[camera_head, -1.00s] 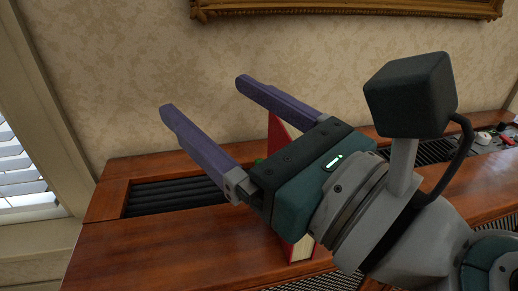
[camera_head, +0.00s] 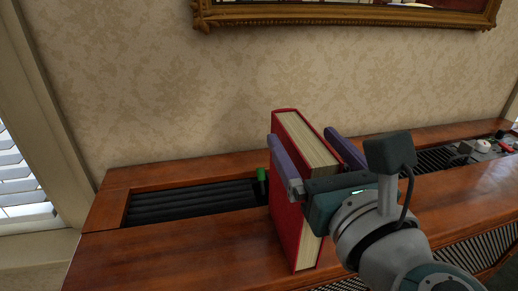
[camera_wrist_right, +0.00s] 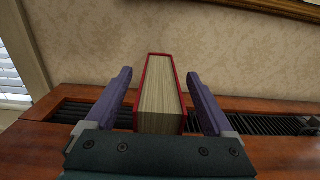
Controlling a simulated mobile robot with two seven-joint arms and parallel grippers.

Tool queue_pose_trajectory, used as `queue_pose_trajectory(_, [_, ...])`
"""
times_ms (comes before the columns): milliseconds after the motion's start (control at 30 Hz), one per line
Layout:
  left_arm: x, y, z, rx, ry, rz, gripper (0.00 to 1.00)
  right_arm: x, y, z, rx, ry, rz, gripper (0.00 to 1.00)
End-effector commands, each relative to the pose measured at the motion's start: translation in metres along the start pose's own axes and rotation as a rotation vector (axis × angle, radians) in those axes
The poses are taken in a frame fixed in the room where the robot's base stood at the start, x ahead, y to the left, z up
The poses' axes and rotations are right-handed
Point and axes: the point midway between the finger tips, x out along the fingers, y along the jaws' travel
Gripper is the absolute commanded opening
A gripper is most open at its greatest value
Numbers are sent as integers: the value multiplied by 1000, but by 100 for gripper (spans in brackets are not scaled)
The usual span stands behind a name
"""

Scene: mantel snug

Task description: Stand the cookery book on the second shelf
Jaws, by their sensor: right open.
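A thick red book (camera_head: 286,225) with cream pages stands upright on the wooden mantel top, across the dark grille. I take it to be the cookery book; no title is legible. My right gripper (camera_head: 310,140) is open, with one purple finger on each side of the book's upper part. In the right wrist view the book (camera_wrist_right: 160,105) stands between the two fingers, with a gap visible on both sides. My left gripper is in neither view. No second shelf is recognisable in these views.
The wooden mantel (camera_head: 150,255) has a sunken dark grille (camera_head: 185,203). A small green-topped object (camera_head: 262,175) is just left of the book. Small items (camera_head: 480,148) lie at the far right. A patterned wall and gilt frame (camera_head: 340,14) are behind.

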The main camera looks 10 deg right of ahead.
Motion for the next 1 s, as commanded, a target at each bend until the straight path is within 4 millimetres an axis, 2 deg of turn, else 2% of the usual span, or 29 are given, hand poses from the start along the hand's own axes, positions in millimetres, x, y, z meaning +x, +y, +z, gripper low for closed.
queue_pose_trajectory(33, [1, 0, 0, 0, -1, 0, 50, 9, -1, 1, 0, -3, -2, 88])
queue_pose_trajectory(167, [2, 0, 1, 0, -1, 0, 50, 24, 0, 0, 0, -1, 0, 88])
queue_pose_trajectory(433, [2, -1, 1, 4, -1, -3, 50, 26, 0, 0, 0, 1, 1, 86])
queue_pose_trajectory(1000, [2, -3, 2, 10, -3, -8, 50, 26, 0, 0, 0, 0, 1, 22])
